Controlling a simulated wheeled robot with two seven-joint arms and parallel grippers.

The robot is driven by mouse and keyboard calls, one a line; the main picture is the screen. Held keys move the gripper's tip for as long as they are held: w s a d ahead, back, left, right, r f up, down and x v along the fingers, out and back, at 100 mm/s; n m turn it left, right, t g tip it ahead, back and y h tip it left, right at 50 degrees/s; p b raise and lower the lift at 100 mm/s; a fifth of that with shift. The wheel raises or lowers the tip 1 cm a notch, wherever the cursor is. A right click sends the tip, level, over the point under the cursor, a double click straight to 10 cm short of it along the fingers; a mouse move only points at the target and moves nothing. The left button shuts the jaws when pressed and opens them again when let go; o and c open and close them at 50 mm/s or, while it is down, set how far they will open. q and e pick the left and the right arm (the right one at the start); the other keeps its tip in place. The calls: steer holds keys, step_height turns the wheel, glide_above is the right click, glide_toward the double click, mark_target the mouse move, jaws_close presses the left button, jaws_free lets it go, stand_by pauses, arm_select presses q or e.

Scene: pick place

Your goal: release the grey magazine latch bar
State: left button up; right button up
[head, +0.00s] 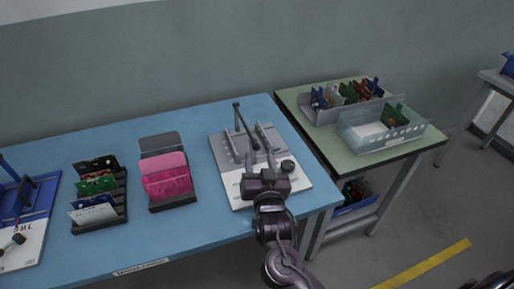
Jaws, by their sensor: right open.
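A grey fixture (222,150) stands on a white board (233,194) at the right end of the blue table. A dark grey bar with a knob at its top (241,117) rises tilted from the fixture; it looks like the latch bar. Grey upright plates stand beside it. My right gripper (261,169) is open over the near part of the fixture, on the near side of the bar and apart from it. It hides part of the fixture and board. A dark round knob (288,166) sits just right of the gripper. My left gripper is out of view.
On the blue table (215,225) stand a rack with pink pieces (168,178), a rack of coloured cards (96,195) and a blue fixture (38,198) at far left. A green-topped side table (355,160) at right bears two bins (385,140) (325,115).

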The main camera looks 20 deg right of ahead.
mark_target(257, 150)
steer(key=shift+w+d, duration=0.2)
steer(key=shift+w, duration=0.9)
steer(key=shift+w+d, duration=0.2)
steer(key=shift+w, duration=0.85)
steer(key=shift+f, duration=0.1)
jaws_close()
